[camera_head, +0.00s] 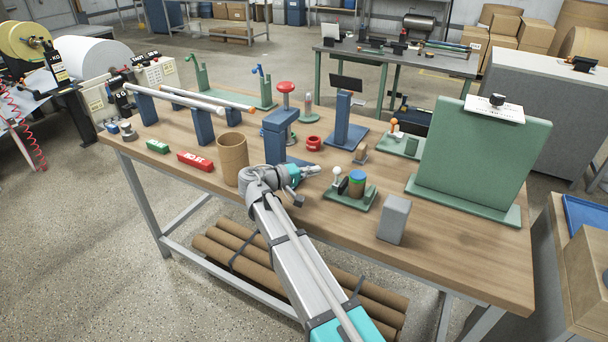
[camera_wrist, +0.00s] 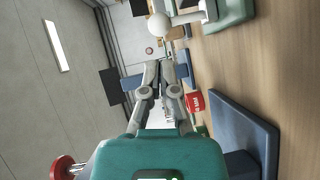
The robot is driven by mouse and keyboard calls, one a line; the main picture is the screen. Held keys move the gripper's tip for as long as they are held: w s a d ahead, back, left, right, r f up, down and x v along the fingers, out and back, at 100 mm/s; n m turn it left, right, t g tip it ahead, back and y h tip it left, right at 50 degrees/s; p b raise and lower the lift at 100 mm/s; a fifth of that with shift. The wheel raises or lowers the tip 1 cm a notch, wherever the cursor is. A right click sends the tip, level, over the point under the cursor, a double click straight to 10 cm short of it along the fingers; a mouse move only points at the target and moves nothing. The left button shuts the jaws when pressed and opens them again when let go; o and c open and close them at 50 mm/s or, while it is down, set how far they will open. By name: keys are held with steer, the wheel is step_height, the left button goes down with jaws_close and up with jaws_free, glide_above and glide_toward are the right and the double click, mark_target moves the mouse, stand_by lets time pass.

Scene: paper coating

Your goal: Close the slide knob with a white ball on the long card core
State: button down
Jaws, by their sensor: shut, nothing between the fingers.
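The white ball (camera_head: 337,170) stands on a short stem on a small green base (camera_head: 362,205), right of my gripper. In the wrist view the white ball (camera_wrist: 158,24) shows beyond the fingertips, with a pale arm running from it to the green fixture (camera_wrist: 228,14). An upright core piece (camera_head: 357,184) with a blue-green top stands beside it on the base. A dark part sits between them; whether the slide is open cannot be told. My gripper (camera_head: 317,171) is shut and empty, pointing toward the ball, apparently just short of it. It also shows in the wrist view (camera_wrist: 167,68).
A blue stand (camera_head: 279,135) is close behind my gripper, and a brown tube (camera_head: 232,160) is to its left. A grey block (camera_head: 394,219) stands right of the fixture. A similar fixture with an orange ball (camera_head: 394,122) is farther back. A large green panel (camera_head: 480,155) stands right.

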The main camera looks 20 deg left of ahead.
steer(key=shift+x, duration=1.85)
